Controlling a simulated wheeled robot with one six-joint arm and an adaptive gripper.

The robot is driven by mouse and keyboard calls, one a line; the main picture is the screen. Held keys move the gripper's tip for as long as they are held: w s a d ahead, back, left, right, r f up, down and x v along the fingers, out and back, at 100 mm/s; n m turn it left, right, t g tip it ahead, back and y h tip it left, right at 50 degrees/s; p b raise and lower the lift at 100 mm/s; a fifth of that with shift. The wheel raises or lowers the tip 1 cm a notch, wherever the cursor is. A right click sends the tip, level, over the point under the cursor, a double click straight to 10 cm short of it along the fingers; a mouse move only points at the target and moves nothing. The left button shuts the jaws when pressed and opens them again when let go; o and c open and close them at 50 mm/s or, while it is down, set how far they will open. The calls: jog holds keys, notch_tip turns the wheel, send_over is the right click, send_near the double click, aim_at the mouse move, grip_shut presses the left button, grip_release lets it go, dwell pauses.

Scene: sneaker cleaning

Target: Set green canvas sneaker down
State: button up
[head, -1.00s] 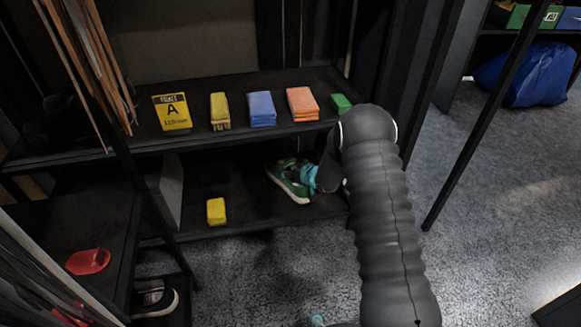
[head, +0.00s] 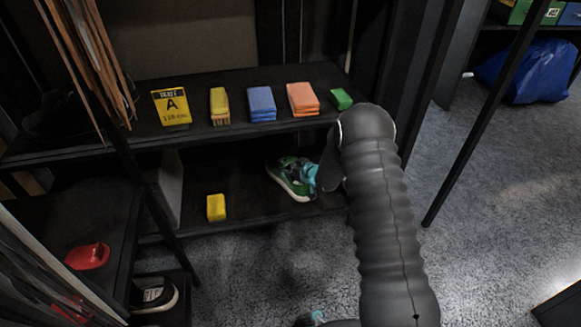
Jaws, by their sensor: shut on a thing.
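The green canvas sneaker (head: 289,182) has a white sole and is in the lower bay of the dark shelf, at its right part. It sits at or just above the lower shelf board (head: 256,210); I cannot tell whether the sole touches. My gripper (head: 309,178), with teal parts, is at the sneaker's right side and shut on it. My dark arm covers the right end of the shelf and part of the gripper, so the fingertips are partly hidden.
A yellow block (head: 216,207) lies on the lower board, left of the sneaker. A red item (head: 88,256) lies left.

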jog(key=shift+f, duration=0.1)
jog(key=o, duration=1.5)
jog(key=shift+o, duration=0.2)
jog(key=shift+f, duration=0.1)
jog(key=shift+s, duration=0.1)
jog(key=v, duration=1.1)
jog(key=shift+d, duration=0.25)
jog(key=shift+s+d+r, duration=0.1)
jog(key=shift+s+r, duration=0.15)
